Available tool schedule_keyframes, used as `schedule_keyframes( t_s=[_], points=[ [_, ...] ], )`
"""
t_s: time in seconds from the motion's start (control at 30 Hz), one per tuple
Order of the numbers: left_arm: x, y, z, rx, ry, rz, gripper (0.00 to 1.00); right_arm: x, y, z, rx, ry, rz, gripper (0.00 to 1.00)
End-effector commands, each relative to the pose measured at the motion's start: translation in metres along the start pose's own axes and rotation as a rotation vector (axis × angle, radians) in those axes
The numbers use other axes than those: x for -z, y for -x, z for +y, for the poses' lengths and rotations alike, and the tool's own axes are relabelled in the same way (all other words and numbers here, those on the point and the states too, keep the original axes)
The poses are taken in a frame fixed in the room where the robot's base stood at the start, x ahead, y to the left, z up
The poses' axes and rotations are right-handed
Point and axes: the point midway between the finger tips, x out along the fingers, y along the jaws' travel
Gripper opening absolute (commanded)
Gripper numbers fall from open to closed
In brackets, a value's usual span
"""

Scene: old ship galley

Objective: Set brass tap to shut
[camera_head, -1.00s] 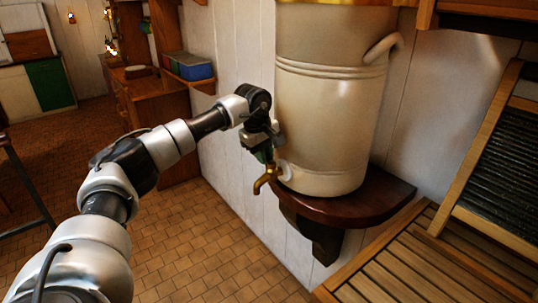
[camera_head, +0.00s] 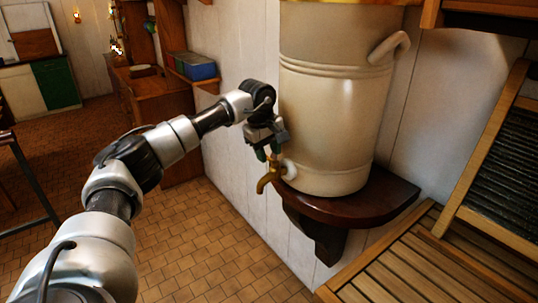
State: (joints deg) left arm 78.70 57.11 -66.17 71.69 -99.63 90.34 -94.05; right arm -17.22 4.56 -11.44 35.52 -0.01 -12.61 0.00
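The brass tap (camera_head: 268,179) sticks out low on the left side of a cream urn (camera_head: 333,110), with its spout pointing down. A pale collar joins it to the urn. My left gripper (camera_head: 268,155) points down right above the tap, with its fingers at the tap's top. The tap's handle is hidden by the fingers, so I cannot tell how it is turned. A narrow gap shows between the fingers, but whether they grip the handle is too small to tell. My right gripper is not in view.
The urn stands on a dark wooden wall shelf (camera_head: 365,204). A slatted wooden board (camera_head: 430,262) and a ribbed washboard (camera_head: 497,165) are at the right. The tiled floor below the tap is clear.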

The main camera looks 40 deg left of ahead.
Motion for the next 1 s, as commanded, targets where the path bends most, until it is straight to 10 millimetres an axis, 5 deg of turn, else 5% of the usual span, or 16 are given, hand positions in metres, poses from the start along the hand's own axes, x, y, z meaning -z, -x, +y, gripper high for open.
schedule_keyframes(
  t_s=[0.5,1.0],
  points=[
    [-0.002,0.090,0.001,-0.002,-0.003,0.000,0.38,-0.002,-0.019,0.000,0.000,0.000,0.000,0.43],
    [-0.003,0.098,0.001,0.000,-0.004,-0.001,0.38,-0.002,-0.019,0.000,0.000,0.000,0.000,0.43]
  ],
)
